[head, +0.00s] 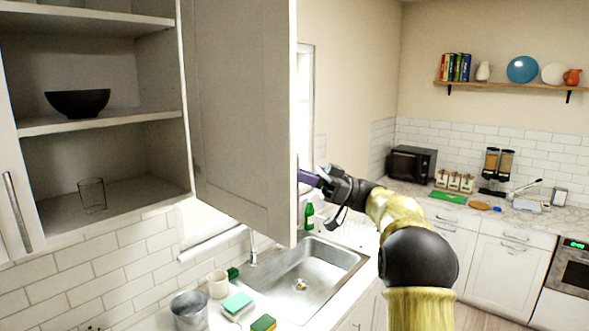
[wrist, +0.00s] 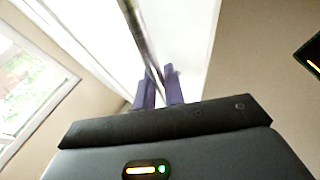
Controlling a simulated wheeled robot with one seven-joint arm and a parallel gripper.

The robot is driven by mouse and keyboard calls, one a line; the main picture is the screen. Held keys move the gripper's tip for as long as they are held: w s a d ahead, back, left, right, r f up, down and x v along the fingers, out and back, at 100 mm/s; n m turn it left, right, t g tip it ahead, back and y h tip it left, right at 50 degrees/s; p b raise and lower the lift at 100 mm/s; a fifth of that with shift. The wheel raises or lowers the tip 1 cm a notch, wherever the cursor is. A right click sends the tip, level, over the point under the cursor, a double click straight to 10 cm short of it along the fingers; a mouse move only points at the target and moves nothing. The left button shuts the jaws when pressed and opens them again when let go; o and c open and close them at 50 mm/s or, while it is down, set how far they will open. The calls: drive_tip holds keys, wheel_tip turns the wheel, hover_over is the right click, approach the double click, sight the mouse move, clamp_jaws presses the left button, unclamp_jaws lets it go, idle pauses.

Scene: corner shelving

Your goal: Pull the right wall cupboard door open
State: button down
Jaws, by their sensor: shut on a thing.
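The right wall cupboard door (head: 240,110) stands wide open, swung out from the cupboard, and its inner face shows in the head view. In the cupboard are a black bowl (head: 78,103) on the middle shelf and a clear glass (head: 92,194) on the lower shelf. My gripper (head: 310,179) is at the door's free edge, on its far side. In the wrist view its purple fingers (wrist: 159,92) are shut on the door's metal handle (wrist: 139,35). The handle is hidden by the door in the head view.
Below are a sink (head: 300,280), a faucet (head: 252,250), a metal pot (head: 189,311), a mug (head: 218,284) and sponges. A left cupboard door (head: 14,200) is at the left edge. A wall shelf (head: 510,86) and a microwave (head: 411,163) are farther back.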

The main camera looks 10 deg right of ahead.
drive_tip(key=shift+w+d, duration=0.2)
idle(0.3)
drive_tip(key=c, duration=1.5)
unclamp_jaws()
drive_tip(key=b+v, duration=0.5)
drive_tip(key=v, duration=1.2)
drive_tip(key=shift+d+b, duration=0.35)
drive_tip(key=shift+b, duration=0.05)
drive_tip(key=shift+w+a, duration=0.1)
drive_tip(key=shift+w, duration=0.05)
drive_tip(key=shift+w, duration=0.15)
